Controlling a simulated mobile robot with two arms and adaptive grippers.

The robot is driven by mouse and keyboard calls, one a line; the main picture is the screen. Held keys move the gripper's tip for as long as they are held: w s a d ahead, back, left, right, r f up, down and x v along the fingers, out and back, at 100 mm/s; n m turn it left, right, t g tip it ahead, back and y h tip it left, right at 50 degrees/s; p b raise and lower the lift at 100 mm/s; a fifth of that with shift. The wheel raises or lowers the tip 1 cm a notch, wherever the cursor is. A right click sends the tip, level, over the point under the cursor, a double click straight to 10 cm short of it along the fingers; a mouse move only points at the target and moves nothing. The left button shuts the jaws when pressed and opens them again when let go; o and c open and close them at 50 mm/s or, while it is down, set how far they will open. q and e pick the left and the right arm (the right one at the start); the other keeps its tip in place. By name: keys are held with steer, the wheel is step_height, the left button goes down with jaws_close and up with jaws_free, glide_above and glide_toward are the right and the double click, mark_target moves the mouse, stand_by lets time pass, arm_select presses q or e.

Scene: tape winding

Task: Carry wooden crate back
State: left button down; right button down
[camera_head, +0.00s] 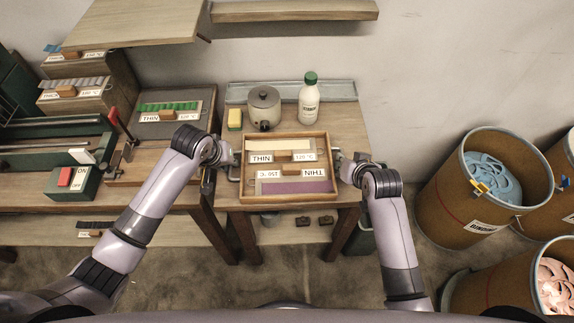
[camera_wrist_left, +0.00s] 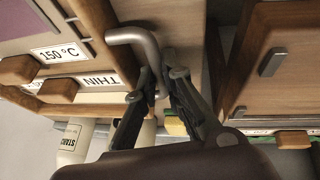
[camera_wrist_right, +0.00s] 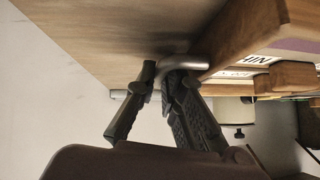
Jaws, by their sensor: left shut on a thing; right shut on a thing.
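The wooden crate (camera_head: 286,199) is at the middle of the head view, over the front part of the small wooden table. Inside it lie a cream board and a purple board, each with a wooden handle and THIN labels. A metal handle sticks out from each side. My left gripper (camera_head: 233,165) is at the crate's left side, shut on its metal handle, which shows in the left wrist view (camera_wrist_left: 146,45). My right gripper (camera_head: 343,168) is at the right side, shut on the other handle, seen in the right wrist view (camera_wrist_right: 187,65). Fingers hide part of both handles.
Behind the crate on the small table (camera_head: 348,128) stand a yellow sponge (camera_head: 235,119), a grey pot (camera_head: 264,105) and a white bottle with a green cap (camera_head: 309,103). The workbench with machines is left. Brown drums (camera_head: 470,190) stand right.

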arm_select(q)
steer(key=shift+r, duration=0.15)
arm_select(e)
steer(key=shift+r, duration=0.15)
